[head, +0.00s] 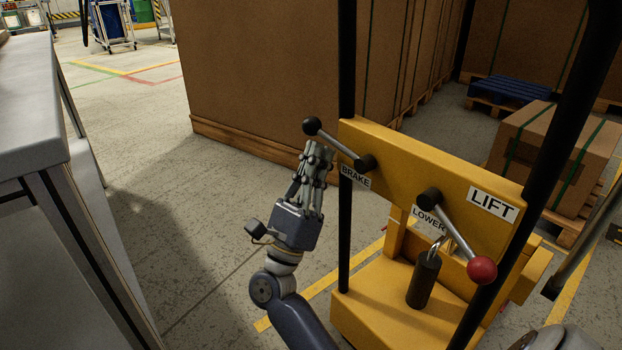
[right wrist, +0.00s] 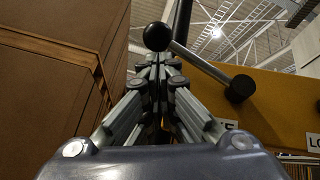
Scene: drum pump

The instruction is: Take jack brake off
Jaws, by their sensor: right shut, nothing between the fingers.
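The yellow jack (head: 400,165) stands ahead with BRAKE, LOWER and LIFT labels. Its brake lever (head: 338,143) has a black knob (head: 312,126) and points up and left from its pivot above the BRAKE label. My right gripper (head: 319,150) is shut and empty, with its fingertips just below the black knob. In the right wrist view the brake lever's knob (right wrist: 157,37) shows just beyond the shut fingertips; I cannot tell whether they touch. My left gripper is not in view.
A grey table (head: 35,100) stands at the left. Large cardboard crates (head: 260,70) stand behind the jack. A strapped box (head: 553,140) on a pallet and a blue pallet (head: 508,88) are at the right. Black upright bars (head: 346,230) flank the yellow panel. Floor between table and jack is clear.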

